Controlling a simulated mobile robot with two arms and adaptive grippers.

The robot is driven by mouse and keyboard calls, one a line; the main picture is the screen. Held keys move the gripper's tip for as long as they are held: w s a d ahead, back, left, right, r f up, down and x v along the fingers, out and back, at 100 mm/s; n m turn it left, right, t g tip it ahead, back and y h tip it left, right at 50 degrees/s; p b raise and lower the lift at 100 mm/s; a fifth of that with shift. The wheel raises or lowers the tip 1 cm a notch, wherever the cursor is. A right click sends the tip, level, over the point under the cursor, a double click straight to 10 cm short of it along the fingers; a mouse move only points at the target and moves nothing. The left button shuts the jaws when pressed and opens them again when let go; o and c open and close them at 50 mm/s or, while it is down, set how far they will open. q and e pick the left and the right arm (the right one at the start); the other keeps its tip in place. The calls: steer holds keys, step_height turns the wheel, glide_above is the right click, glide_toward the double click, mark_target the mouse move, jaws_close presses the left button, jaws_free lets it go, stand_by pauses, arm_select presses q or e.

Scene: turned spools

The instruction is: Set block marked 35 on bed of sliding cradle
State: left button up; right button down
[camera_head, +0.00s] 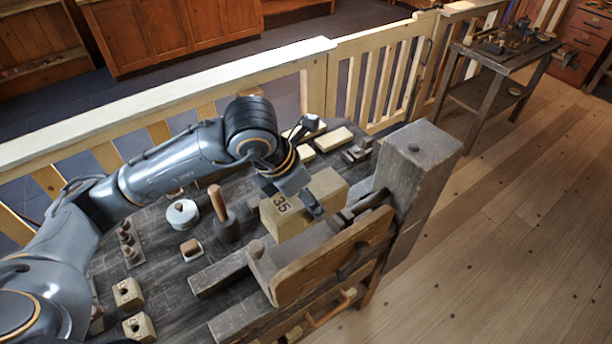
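The block marked 35 (277,222) is a pale wooden block with dark digits on its near left end. It sits beside the wooden machine, behind its upright brown board (330,262). My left gripper (312,204) comes down over the block from behind. One dark finger lies across the block's top edge and long front face. The other finger is hidden, so I cannot tell whether the grip is closed. The sliding cradle seems to be part of this machine, with grey timber beams (218,273). Whether the block touches its bed is hidden. My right gripper is out of view.
A mallet (223,218), a white round spool (182,214) and small holed blocks (128,293) stand on the dark bench at left. Pale blocks (334,139) lie behind the arm. A tall timber post (415,165) stands at the right. A railing (180,107) runs behind.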

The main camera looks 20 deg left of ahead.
arm_select(q)
steer(key=shift+s+a+f, duration=0.1)
steer(key=shift+s+f, duration=0.15)
steer(key=shift+s, duration=0.2)
steer(key=shift+f+b, duration=0.3)
steer(key=shift+a+b+x, duration=0.25)
steer(key=shift+b+x, duration=0.25)
steer(key=shift+x, duration=0.6)
steer(key=shift+s+f+b, duration=0.1)
steer(key=shift+f+b, duration=0.55)
steer(key=shift+f, duration=0.7)
step_height(320, 180, down, 9)
steer(key=b, duration=0.7)
steer(key=shift+r, duration=0.2)
steer(key=shift+b, duration=0.4)
